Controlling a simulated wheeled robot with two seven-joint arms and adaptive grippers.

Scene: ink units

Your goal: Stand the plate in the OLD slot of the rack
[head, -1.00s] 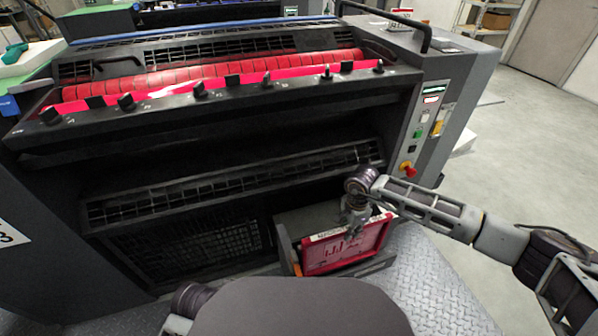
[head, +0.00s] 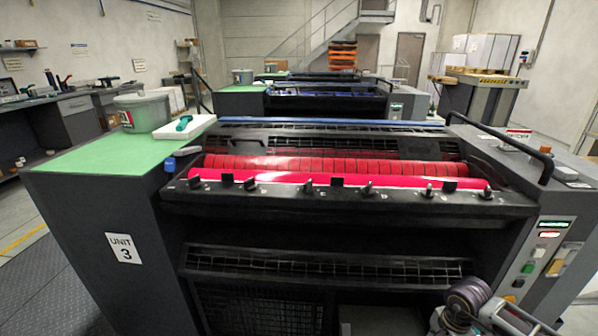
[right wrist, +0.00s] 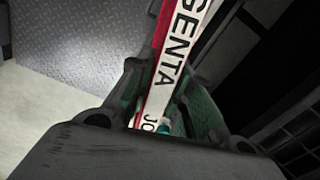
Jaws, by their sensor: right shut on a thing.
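The plate shows in the right wrist view as a red edge with a white strip (right wrist: 181,55) lettered "...GENTA" and "JO...". My right gripper (right wrist: 165,105) is shut on this strip, with one finger on each side. In the head view my right wrist shows at the bottom right, and the fingertips and plate are below the frame. A grey panel (head: 380,321) at the bottom edge may be part of the rack. The slots and any OLD label are out of view. My left gripper is not in view.
The press marked UNIT 3 (head: 124,248) fills the front, with red rollers (head: 330,168) and a row of knobs. A control panel (head: 540,258) is close to my right wrist. A bucket (head: 142,110) stands on the green top (head: 95,160).

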